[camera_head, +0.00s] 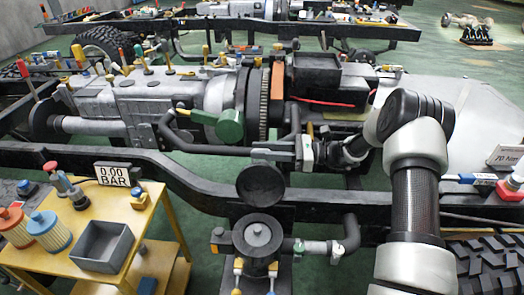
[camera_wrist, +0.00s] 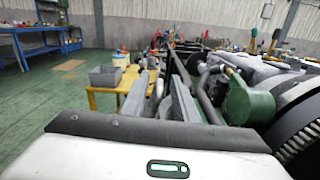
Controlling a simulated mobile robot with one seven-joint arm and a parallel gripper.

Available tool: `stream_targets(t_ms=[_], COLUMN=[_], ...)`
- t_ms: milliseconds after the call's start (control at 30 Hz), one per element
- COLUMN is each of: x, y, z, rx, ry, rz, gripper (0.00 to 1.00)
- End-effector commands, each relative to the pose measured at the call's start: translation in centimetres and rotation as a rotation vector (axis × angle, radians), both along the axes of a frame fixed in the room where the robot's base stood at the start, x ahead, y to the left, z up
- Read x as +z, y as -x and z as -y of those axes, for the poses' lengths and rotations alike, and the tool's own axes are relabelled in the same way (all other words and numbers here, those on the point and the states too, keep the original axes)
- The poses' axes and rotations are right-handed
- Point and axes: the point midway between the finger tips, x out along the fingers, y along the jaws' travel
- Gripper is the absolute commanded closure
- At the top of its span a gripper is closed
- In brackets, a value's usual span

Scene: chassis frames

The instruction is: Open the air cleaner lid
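The air cleaner (camera_head: 258,235) is a dark round canister at the lower middle of the head view, in front of the chassis rail. A dark round lid (camera_head: 261,186) stands tilted up behind its top, showing its flat face. My gripper (camera_head: 256,151) is above the lid, near the engine side, with its fingers pointing left. In the wrist view my gripper (camera_wrist: 160,84) shows two grey fingers with a gap between them and nothing clearly held. I cannot tell whether a finger touches the lid. The canister is not clearly visible in the wrist view.
A yellow table (camera_head: 160,215) at the left bears a grey bin (camera_head: 103,247), filters (camera_head: 48,231) and a 0.00 BAR gauge (camera_head: 112,174). The green engine part (camera_head: 230,126) is close beside my gripper. The chassis rail (camera_head: 190,180) runs behind the lid. A tyre (camera_head: 485,265) is at lower right.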

Motion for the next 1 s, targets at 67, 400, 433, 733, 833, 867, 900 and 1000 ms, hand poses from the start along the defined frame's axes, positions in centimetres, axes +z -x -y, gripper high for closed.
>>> stream_targets(t_ms=[67,400,433,733,833,867,900,1000], x=[0.0,0.0,0.0,0.2,0.8,1.0,1.1,1.3], y=[0.0,0.0,0.0,0.3,1.6,2.2,3.0,4.8], z=[-0.2,-0.2,-0.2,-0.1,-0.1,-0.1,-0.1,-0.2], rx=[0.0,0.0,0.0,-0.002,-0.003,-0.003,-0.003,-0.002], ry=[0.0,0.0,0.0,0.001,0.003,0.004,0.005,0.008], rz=[0.0,0.0,0.0,0.016,0.079,0.105,0.142,0.23], gripper=[0.73,0.95,1.0,1.0,1.0,1.0,1.0,1.0])
